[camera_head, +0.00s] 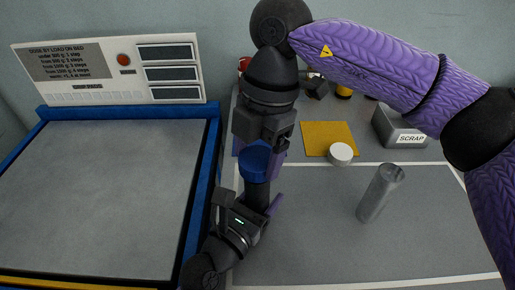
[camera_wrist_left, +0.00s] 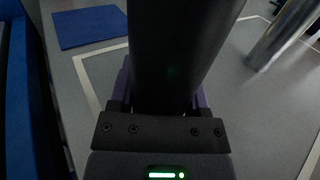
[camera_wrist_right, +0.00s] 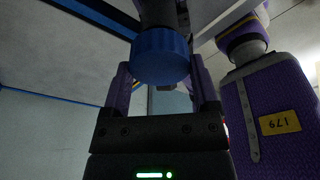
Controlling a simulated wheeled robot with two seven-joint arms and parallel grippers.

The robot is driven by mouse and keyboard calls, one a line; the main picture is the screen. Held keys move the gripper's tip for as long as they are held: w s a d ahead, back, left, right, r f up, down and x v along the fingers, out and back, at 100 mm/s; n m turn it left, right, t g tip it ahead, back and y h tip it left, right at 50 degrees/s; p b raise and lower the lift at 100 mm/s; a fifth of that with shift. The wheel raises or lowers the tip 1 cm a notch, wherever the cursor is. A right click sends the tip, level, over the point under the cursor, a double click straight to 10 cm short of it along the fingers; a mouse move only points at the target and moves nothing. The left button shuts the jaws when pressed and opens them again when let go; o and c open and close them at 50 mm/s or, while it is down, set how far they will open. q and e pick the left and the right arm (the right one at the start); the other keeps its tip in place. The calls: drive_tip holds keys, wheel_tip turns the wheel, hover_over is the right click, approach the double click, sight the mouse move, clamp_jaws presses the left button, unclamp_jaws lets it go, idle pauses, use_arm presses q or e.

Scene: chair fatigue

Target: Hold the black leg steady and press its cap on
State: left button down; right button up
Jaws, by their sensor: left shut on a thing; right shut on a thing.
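The black leg (camera_head: 257,193) stands roughly upright, and my left gripper (camera_head: 257,207) is shut around it. In the left wrist view the black leg (camera_wrist_left: 182,50) fills the space between the fingers. The blue cap (camera_head: 254,159) is at the leg's upper end, with my right gripper (camera_head: 264,153) shut on it from above. In the right wrist view the blue cap (camera_wrist_right: 160,54) sits between the purple fingers, against the end of the dark leg (camera_wrist_right: 160,13). I cannot tell how far the cap is seated.
A silver leg (camera_head: 379,195) stands to the right. A white cap (camera_head: 341,153) is at the edge of a yellow mat (camera_head: 322,134). A grey SCRAP bin (camera_head: 391,126) is behind. A blue-framed grey bed (camera_head: 100,190) with a display panel (camera_head: 100,60) is at left.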

drive_tip(key=shift+f, duration=0.25)
idle(0.4)
drive_tip(key=shift+f, duration=1.25)
drive_tip(key=o, duration=1.1)
drive_tip(key=shift+c, duration=0.2)
drive_tip(key=r, duration=0.4)
drive_tip(key=w+d+r, duration=0.1)
drive_tip(key=r, duration=0.6)
drive_tip(key=shift+w+d+r, duration=0.3)
drive_tip(key=shift+d+r, duration=0.05)
drive_tip(key=shift+r, duration=0.05)
use_arm(q)
unclamp_jaws()
